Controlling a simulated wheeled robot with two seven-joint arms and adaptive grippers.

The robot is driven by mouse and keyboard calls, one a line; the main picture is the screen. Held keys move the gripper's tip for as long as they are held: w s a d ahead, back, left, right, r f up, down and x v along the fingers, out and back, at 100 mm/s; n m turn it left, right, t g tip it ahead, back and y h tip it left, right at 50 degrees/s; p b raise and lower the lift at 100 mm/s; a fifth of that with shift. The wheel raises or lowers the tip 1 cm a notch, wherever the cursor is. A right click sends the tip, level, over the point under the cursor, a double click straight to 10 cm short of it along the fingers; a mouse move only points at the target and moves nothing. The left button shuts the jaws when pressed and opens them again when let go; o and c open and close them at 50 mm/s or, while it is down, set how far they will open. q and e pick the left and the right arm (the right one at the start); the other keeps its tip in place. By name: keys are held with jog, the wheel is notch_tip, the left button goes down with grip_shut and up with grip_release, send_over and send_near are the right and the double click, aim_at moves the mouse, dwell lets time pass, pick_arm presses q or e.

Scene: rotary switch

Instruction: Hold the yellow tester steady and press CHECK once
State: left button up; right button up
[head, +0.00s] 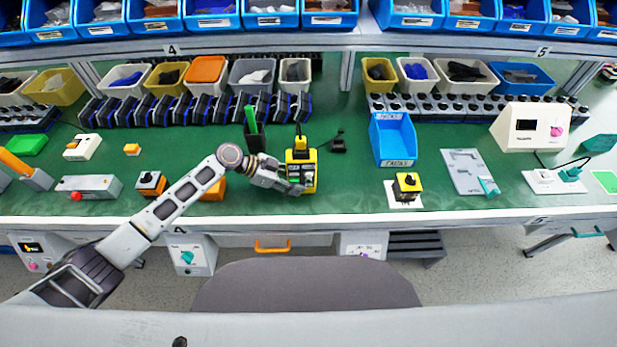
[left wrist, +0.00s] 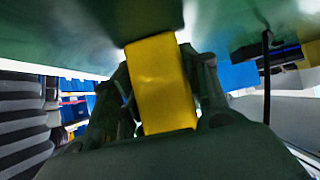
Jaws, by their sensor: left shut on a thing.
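The yellow tester (head: 302,157) is a small yellow box with a dark face, upright above or on the green bench mat in the head view. My left gripper (head: 296,185) reaches it from the left and is shut on its lower part. In the left wrist view the yellow side of the tester (left wrist: 162,85) fills the space between the two dark fingers of my left gripper (left wrist: 160,110). Small buttons show on the tester's face, but their labels are too small to read. My right gripper is not in view.
A black holder with a green item (head: 251,120) stands just left of the tester. A small black device (head: 338,143) lies to the right. A yellow and black switch box (head: 407,185) and a blue bin (head: 393,140) stand further right.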

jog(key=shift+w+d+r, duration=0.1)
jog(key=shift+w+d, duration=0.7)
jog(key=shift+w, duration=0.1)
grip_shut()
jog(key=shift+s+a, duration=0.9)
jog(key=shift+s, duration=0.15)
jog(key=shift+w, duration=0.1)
